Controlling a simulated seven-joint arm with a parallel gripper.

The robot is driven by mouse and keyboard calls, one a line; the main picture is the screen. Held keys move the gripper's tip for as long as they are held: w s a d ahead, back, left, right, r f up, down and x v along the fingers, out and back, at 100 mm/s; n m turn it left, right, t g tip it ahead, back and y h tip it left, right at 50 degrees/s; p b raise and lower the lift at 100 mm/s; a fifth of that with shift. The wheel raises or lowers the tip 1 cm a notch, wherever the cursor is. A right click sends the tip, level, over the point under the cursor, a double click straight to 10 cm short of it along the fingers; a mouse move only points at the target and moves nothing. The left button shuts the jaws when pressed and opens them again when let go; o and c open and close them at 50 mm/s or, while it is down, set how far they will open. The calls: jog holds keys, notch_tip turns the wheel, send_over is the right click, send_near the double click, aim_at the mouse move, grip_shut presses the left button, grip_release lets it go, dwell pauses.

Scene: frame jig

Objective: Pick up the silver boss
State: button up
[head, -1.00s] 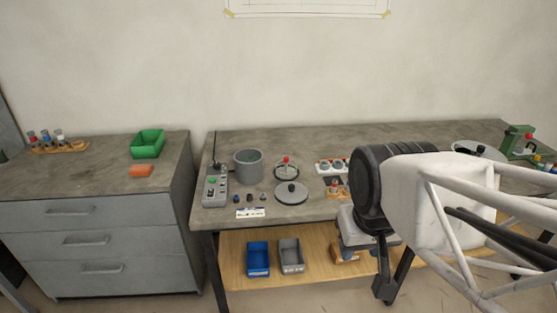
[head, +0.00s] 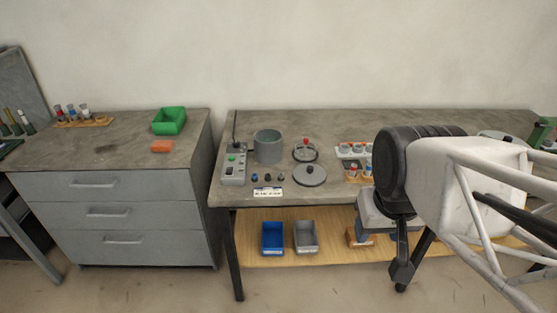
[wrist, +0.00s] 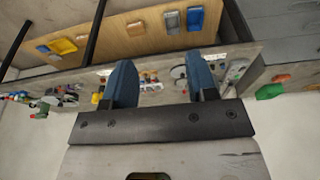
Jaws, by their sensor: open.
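Three small round pieces stand in a row near the front left of the bench, behind a printed label. The rightmost, a small grey one (head: 281,177), looks like the silver boss; it is too small to be certain. Beside it are a dark piece (head: 267,177) and a blue piece (head: 254,178). My gripper, in the wrist view (wrist: 161,78), is open, with two blue fingers wide apart and nothing between them. In the head view it is over the bench front, well right of the small pieces, partly hidden by my arm. I cannot pick out the boss in the wrist view.
A blue bin (head: 273,238) and a grey bin (head: 305,237) sit on the lower shelf. A green bin (head: 169,121) stands on the drawer cabinet.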

jog(key=shift+w, duration=0.1)
jog(key=m+g, duration=0.3)
jog(key=m, duration=1.1)
send_over(281, 175)
notch_tip(281, 175, down, 21)
jog(key=shift+d+r, duration=0.1)
jog(key=shift+f, duration=0.25)
jog(key=shift+f, duration=0.1)
jog(key=shift+f, duration=1.25)
